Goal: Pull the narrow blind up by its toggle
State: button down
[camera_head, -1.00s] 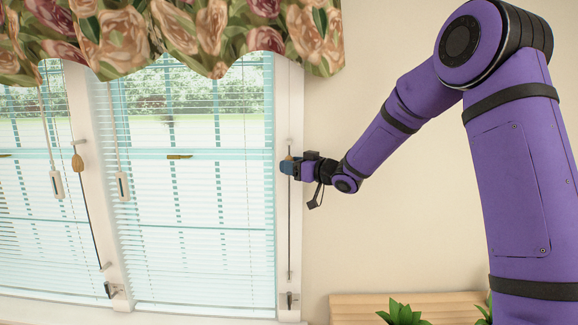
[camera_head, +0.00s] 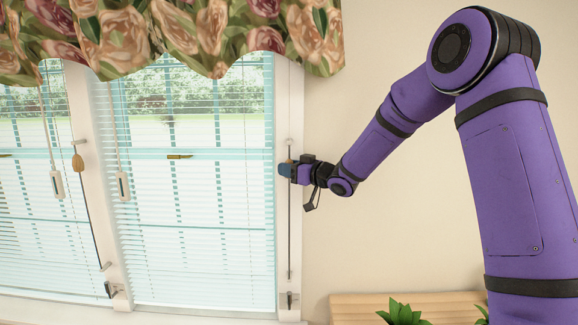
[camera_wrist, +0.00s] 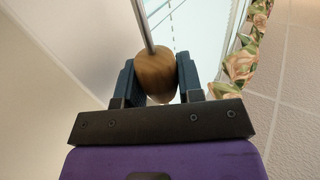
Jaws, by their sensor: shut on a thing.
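A wooden toggle (camera_wrist: 155,75) sits on a thin straight rod or cord, between the dark blue fingers of my gripper (camera_wrist: 157,82) in the wrist view. The fingers are shut on it, one on each side. In the head view my gripper (camera_head: 285,170) is at the white post on the right of the window and mostly hides the toggle. The cord (camera_head: 290,230) runs down below it. The right-hand blind (camera_head: 195,210) hangs lowered with its slats spread. A second blind (camera_head: 25,215), cut off by the picture edge, is lowered at the left.
Another wooden toggle (camera_head: 78,162) hangs on a cord at the middle post. Two white pulls (camera_head: 123,186) hang before the blinds. A floral valance (camera_head: 220,35) covers the window top. A wooden surface (camera_head: 350,308) with green plants (camera_head: 401,313) stands below right. The wall on the right is bare.

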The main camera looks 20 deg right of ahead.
aim_at(289, 279)
notch_tip(289, 279, down, 34)
jog(key=shift+s+f, duration=0.1)
jog(key=shift+f, duration=0.1)
jog(key=shift+f, duration=0.1)
jog(key=c, duration=1)
grip_release()
jog(key=v, duration=1)
jog(key=shift+s+d, duration=0.25)
jog(key=shift+d, duration=0.05)
